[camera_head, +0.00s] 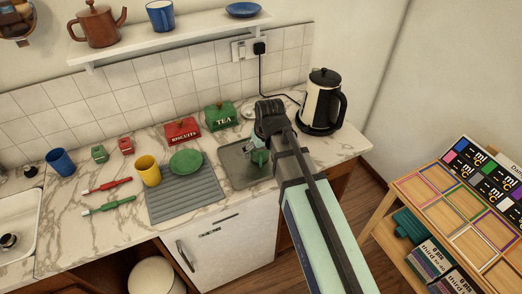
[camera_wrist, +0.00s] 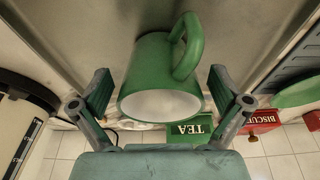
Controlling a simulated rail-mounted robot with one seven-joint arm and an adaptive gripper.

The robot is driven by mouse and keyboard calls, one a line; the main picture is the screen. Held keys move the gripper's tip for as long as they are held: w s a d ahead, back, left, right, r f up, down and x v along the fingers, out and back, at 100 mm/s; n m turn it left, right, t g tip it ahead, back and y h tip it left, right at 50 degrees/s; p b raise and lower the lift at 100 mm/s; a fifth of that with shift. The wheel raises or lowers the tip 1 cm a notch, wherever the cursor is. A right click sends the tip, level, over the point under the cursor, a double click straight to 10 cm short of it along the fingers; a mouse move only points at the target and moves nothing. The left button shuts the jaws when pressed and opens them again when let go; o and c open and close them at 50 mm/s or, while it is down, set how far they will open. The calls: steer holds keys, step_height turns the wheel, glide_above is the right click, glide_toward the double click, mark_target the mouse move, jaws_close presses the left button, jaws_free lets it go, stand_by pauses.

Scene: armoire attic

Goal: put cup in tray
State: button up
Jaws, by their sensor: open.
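A green cup (camera_head: 259,157) is at the grey tray (camera_head: 233,171) in the head view, partly hidden by my arm. In the wrist view the green cup (camera_wrist: 160,75) shows its pale inside and its handle, which points up and right in the picture. My gripper (camera_wrist: 160,93) is open, with one finger on each side of the cup and visible gaps between. The cup appears upright on the tray, but its base contact is hidden. A yellow cup (camera_head: 148,170) stands on the ribbed drying mat (camera_head: 190,207). A blue cup (camera_head: 61,162) stands near the sink.
A green tea tin (camera_head: 220,117) and red biscuit tin (camera_head: 182,132) stand behind the mat and tray. A green plate (camera_head: 186,162) lies on the mat. A kettle (camera_head: 323,102) stands right of my arm. A shelf (camera_head: 170,38) overhangs the back.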

steer(key=b+v, duration=0.1)
steer(key=v, duration=1.1)
steer(key=shift+b, duration=0.3)
steer(key=shift+w, duration=0.1)
